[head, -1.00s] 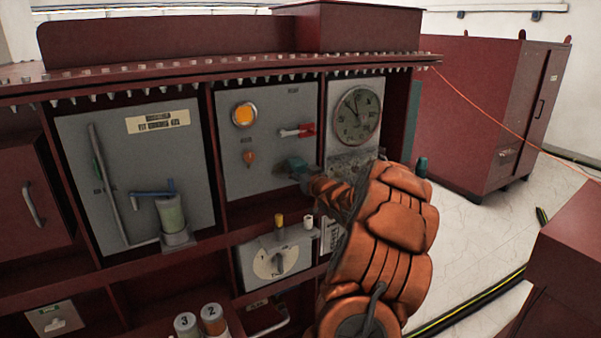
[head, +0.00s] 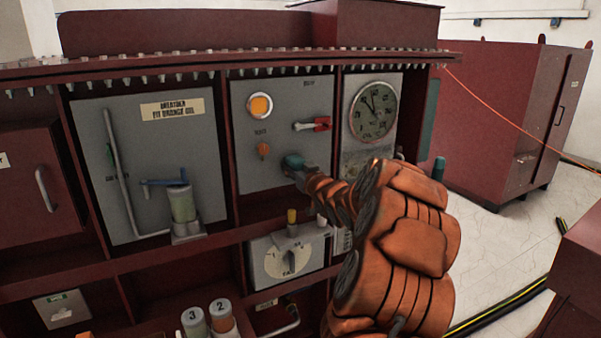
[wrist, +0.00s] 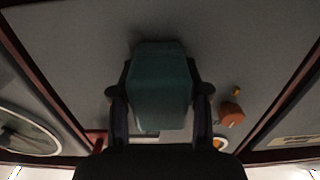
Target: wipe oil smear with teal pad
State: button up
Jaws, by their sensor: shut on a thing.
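The teal pad (head: 293,162) is at the lower part of the middle grey panel (head: 283,95), below the red-handled lever. In the wrist view the teal pad (wrist: 160,85) sits between the two dark fingers of my gripper (wrist: 160,95), facing the grey panel. My gripper (head: 301,174) is shut on the pad. I cannot tell whether the pad touches the panel. I cannot make out the oil smear; the pad and my orange arm hide part of the panel.
A red lever (head: 322,124), an orange knob (head: 264,150) and an amber lamp (head: 260,105) stick out near the pad. A round gauge (head: 374,111) is to the right. A dial box (head: 289,258) with a yellow-topped post sits below. A breather cylinder (head: 181,204) stands left.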

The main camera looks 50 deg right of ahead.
jog(key=shift+w+a+b, duration=0.3)
jog(key=shift+a+b, duration=0.15)
jog(key=shift+a, duration=0.3)
jog(key=shift+s, duration=0.1)
jog(key=shift+s+a+f, duration=0.1)
jog(key=shift+s+a, duration=0.1)
jog(key=shift+s, duration=0.45)
jog(key=shift+b+v, duration=0.6)
jog(key=shift+v, duration=1.65)
jog(key=v, duration=0.3)
